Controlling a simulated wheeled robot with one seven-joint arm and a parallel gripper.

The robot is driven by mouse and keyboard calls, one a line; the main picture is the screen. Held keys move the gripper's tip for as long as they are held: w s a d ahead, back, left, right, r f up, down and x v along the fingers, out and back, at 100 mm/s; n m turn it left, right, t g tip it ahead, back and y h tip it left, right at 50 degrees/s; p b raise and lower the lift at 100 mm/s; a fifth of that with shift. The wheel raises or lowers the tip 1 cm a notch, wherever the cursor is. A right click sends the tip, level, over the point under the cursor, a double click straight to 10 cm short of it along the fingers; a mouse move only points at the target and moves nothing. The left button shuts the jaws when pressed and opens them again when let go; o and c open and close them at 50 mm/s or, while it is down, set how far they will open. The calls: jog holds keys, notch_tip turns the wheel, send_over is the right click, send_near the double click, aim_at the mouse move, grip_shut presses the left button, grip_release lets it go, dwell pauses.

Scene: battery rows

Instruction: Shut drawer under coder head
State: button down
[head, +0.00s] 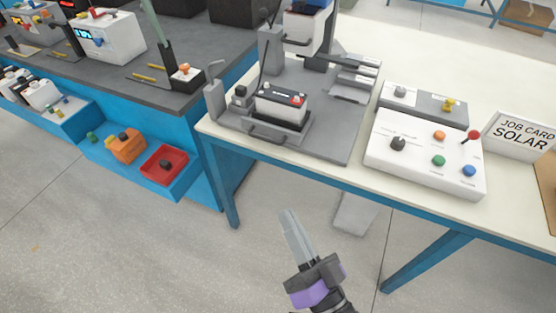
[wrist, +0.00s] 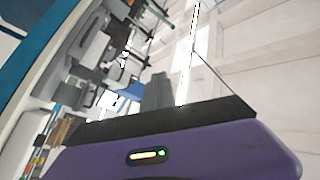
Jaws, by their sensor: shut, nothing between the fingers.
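The coder head (head: 306,32) is a white block with a blue top on a grey stand at the back of the white bench. A dark grey drawer (head: 272,137) with a bar handle sits on the grey base plate, pulled out in front of the head. A white battery (head: 280,103) with a dark top and a red terminal stands in it. My gripper (head: 287,215) is shut and empty, in front of and below the bench edge, apart from the drawer. Its fingers (wrist: 157,92) also show in the wrist view, where the drawer cannot be made out clearly.
A white control box (head: 425,155) with coloured knobs and a job card sign (head: 523,135) stand right of the base plate. A blue bench (head: 195,120) with open trays, one holding a red bin (head: 164,166), stands left. The floor before the white bench is mostly clear.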

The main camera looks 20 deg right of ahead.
jog(key=w+a+f+m+h+b, duration=0.2)
jog(key=w+m+h, duration=0.1)
jog(key=w+m, duration=0.25)
jog(key=w+a+f+m+h+b, duration=0.1)
jog(key=w+f+m+h, duration=0.15)
jog(key=w+m, duration=0.3)
jog(key=m+g+h, duration=0.5)
jog(key=m, duration=0.1)
send_near(284, 142)
jog(key=shift+t, duration=0.3)
jog(key=w, duration=0.3)
jog(key=w+d, duration=0.1)
jog(key=w, duration=0.1)
jog(key=shift+w+d+f+b, duration=0.2)
jog(key=shift+w+b, duration=0.1)
jog(key=shift+w, duration=0.1)
jog(key=w+d, duration=0.3)
jog(key=shift+w, duration=0.1)
